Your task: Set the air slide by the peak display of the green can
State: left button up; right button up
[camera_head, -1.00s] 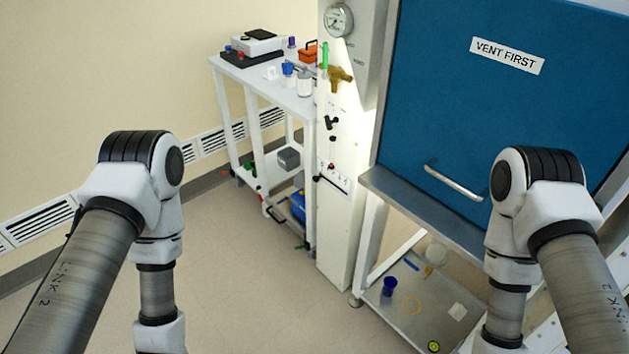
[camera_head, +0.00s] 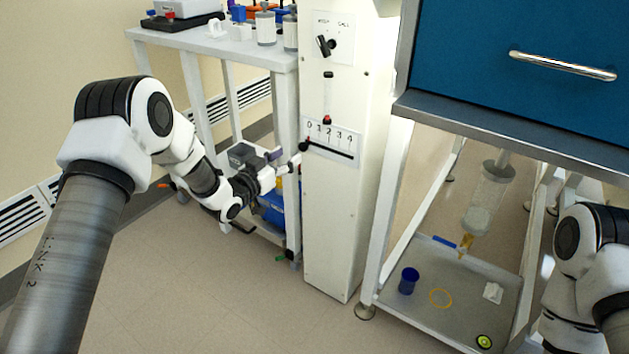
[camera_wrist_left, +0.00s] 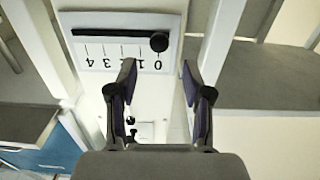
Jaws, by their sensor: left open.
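The slide's scale plate (camera_head: 340,141), marked 0 to 4, is on the white column. Its black knob (camera_head: 304,146) stands at the 0 end of the slot. In the left wrist view the plate (camera_wrist_left: 105,50) appears upside down, with the knob (camera_wrist_left: 159,41) at 0. My left gripper (camera_head: 291,164) is just in front of the column, below and left of the knob. In the left wrist view its open fingers (camera_wrist_left: 158,68) are apart and empty, with the knob ahead between their tips. No green can or peak display can be made out. My right gripper is out of view.
A white cart (camera_head: 215,44) holding several items stands left of the column. A black switch (camera_head: 326,45) and a red-tipped vertical control (camera_head: 327,121) are above the plate. The blue cabinet (camera_head: 480,70) is at right, over a low shelf (camera_head: 420,304) with a blue cup (camera_head: 408,281).

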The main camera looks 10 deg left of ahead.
aim_at(302, 147)
pick_arm(q)
jog(key=b+x, duration=0.2)
jog(key=x, duration=0.5)
jog(key=shift+w+d+f, duration=0.2)
jog(key=shift+w, duration=0.1)
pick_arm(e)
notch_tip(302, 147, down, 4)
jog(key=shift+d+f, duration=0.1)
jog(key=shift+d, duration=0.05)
pick_arm(q)
grip_shut()
